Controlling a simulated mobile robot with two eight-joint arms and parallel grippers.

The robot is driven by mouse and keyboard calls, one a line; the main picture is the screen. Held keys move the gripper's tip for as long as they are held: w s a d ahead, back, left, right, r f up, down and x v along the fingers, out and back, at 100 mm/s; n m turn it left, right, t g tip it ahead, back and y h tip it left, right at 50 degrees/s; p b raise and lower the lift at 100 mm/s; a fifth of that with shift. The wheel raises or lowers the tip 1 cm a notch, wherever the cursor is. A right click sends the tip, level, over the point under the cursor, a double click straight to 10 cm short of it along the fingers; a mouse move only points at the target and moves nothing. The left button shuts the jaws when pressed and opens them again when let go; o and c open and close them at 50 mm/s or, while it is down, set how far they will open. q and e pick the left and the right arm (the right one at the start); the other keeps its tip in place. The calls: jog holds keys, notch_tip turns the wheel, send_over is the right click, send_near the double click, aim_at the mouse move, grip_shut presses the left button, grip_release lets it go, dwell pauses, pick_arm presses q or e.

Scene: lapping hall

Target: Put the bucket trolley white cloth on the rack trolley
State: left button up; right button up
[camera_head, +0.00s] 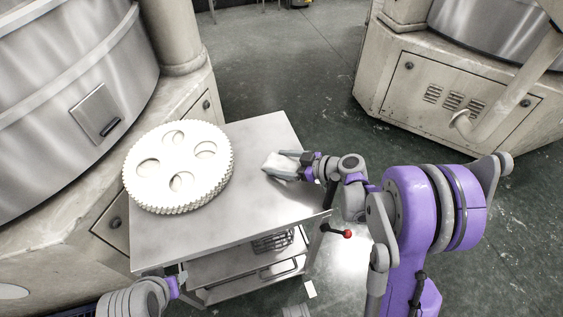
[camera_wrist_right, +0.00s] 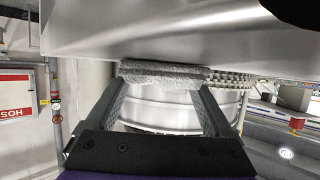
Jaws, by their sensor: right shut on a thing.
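The white cloth (camera_head: 279,163) is a small folded piece at the right side of the trolley's bare steel top (camera_head: 258,210). My right gripper (camera_head: 273,162) is shut on it, reaching in from the right, low over the top. In the right wrist view, the cloth (camera_wrist_right: 160,75) looks like a pale, rough roll between the fingertips, close to the steel surface. I cannot tell whether it touches the surface. My left gripper (camera_head: 181,280) shows only partly at the trolley's front left, and its fingers are unclear.
A stack of cream toothed discs with round holes (camera_head: 178,165) covers the top's left part. A wire rack (camera_head: 272,242) sits below the top. A red-knobbed lever (camera_head: 348,234) sticks out at the right. Large machines stand left and back right, with open floor (camera_head: 290,70) between them.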

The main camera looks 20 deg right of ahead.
jog(key=o, duration=1.1)
jog(key=shift+r, duration=0.2)
jog(key=v, duration=0.7)
jog(key=shift+s+d, duration=0.2)
